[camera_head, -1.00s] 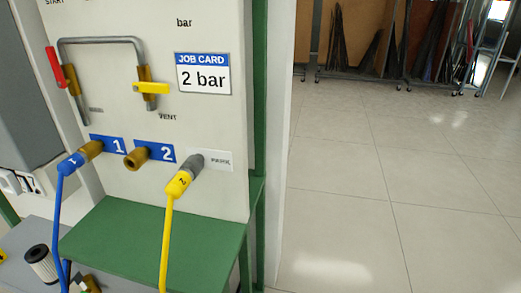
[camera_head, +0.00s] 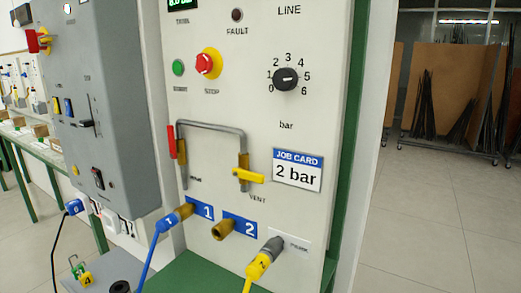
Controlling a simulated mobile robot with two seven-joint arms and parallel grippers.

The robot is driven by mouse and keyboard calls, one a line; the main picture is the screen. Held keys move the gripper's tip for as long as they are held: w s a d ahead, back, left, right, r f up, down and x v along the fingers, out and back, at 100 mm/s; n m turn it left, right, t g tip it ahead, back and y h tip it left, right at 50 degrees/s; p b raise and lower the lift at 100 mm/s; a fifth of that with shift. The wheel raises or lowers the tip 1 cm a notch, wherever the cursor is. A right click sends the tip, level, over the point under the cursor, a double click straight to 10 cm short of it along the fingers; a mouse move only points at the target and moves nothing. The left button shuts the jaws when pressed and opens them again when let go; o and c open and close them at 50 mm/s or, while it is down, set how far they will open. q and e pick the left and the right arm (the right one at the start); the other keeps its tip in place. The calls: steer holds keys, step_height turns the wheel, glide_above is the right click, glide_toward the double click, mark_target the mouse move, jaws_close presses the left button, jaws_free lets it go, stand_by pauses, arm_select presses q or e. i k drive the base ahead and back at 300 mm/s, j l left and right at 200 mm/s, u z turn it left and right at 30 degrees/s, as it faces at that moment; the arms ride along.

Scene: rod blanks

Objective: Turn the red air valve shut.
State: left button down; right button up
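The red air valve handle (camera_head: 172,142) sits at the left end of a grey bent pipe (camera_head: 210,126) on the white panel. The handle stands upright, in line with the pipe's left leg. A yellow vent valve handle (camera_head: 248,175) lies roughly level at the pipe's right leg, above the word VENT. Neither of my grippers shows in the head view.
A blue hose (camera_head: 150,255) plugs into port 1 (camera_head: 184,212), and port 2 (camera_head: 224,229) is empty. A yellow-ended hose (camera_head: 262,262) is on the grey park fitting. A dial (camera_head: 286,79), red stop button (camera_head: 207,63) and job card (camera_head: 297,170) share the panel. A grey cabinet (camera_head: 95,120) stands left.

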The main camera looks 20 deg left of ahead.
mark_target(173, 155)
steer(key=k+u, duration=0.1)
steer(key=u, duration=0.75)
steer(key=k+u, duration=0.15)
steer(key=u, duration=0.25)
